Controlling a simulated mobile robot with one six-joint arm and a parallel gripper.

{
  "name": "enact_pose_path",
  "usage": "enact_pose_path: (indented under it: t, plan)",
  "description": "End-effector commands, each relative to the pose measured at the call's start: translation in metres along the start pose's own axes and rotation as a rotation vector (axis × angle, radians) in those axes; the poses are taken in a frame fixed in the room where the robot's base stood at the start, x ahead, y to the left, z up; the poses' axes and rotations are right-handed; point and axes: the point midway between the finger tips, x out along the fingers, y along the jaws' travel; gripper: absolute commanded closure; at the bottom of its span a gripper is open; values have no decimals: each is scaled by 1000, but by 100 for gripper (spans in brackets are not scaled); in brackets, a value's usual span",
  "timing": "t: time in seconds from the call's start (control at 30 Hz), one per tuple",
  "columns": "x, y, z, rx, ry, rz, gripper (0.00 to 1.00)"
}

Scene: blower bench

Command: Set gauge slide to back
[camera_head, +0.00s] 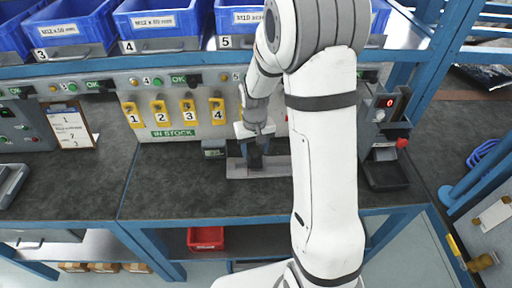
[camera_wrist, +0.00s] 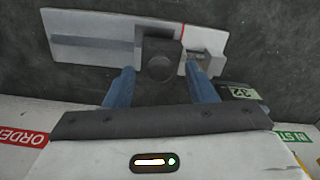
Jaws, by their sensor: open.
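The gauge is a pale plate (camera_wrist: 90,48) with a grey slot along it, lying on the dark bench top. It also shows in the head view (camera_head: 240,173), partly hidden by my arm. A dark slide block with a round knob (camera_wrist: 160,66) sits on the plate near a thin red line, with a small metal piece to the right of the line. My gripper (camera_wrist: 159,72) is open, with one blue finger on each side of the knob. A gap shows on both sides. In the head view my gripper (camera_head: 256,155) points down over the plate; contact is hidden.
A small display reading 32 (camera_wrist: 243,92) stands close to the right finger. Behind the gauge is a panel with yellow numbered tags (camera_head: 189,111). A control box with a red button (camera_head: 402,143) stands right.

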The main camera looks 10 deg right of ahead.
Motion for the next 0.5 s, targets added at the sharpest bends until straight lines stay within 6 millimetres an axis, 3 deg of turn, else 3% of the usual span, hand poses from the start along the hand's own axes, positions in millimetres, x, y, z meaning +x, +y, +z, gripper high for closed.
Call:
enact_pose_path:
  t: [0.5]
  plan:
    - [0, 0, 0, 1, 0, 0, 91]
